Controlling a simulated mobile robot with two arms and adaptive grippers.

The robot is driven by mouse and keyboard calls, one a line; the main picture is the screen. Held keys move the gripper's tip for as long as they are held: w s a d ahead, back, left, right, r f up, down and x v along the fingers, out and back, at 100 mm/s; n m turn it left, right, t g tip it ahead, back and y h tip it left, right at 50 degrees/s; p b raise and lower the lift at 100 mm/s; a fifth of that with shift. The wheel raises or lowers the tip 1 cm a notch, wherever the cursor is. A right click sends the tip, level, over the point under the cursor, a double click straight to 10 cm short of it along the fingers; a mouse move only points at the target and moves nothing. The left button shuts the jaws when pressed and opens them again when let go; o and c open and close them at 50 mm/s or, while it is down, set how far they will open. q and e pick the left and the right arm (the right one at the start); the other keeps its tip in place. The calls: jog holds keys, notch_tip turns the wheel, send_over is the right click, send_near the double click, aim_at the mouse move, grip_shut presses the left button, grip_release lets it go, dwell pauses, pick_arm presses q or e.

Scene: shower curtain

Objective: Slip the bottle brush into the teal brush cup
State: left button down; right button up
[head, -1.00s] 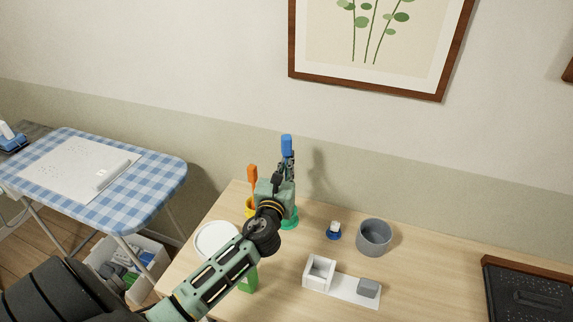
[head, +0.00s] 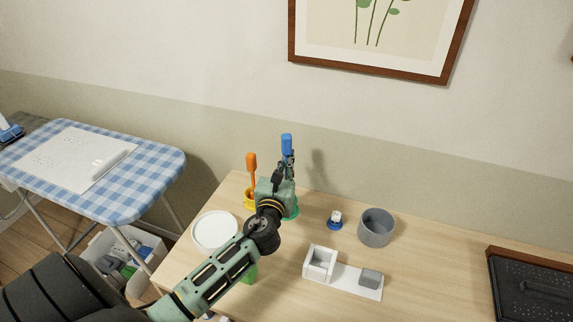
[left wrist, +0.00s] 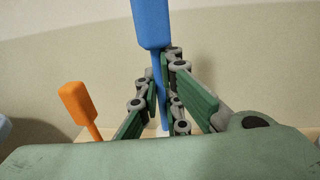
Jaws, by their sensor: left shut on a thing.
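The bottle brush (head: 286,143), with a blue handle, stands upright in my left gripper (head: 285,168). In the left wrist view the blue handle (left wrist: 151,24) rises between the green fingers of the left gripper (left wrist: 162,100), which are shut on its thin shaft. The teal brush cup (head: 293,208) is on the table directly below and behind the gripper, mostly hidden by it. The brush's lower end is hidden, so I cannot tell whether it is inside the cup. My right gripper is not in view.
An orange brush (head: 251,168) stands in a yellow cup (head: 248,198) just left of the gripper. A white round lid or plate (head: 214,232), a small blue-and-white item (head: 335,221), a grey pot (head: 376,228) and a white tray (head: 345,279) are also on the table.

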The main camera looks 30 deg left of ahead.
pick_arm(q)
jog(key=shift+f+b, duration=0.6)
jog(key=shift+f, duration=0.35)
jog(key=shift+r, duration=0.1)
jog(key=shift+f+b, duration=0.45)
jog(key=shift+f, duration=0.05)
jog(key=shift+s+r, duration=0.1)
jog(key=shift+s, duration=0.05)
jog(key=shift+w+f, duration=0.2)
jog(key=shift+s+r, duration=0.1)
jog(key=shift+s, duration=0.05)
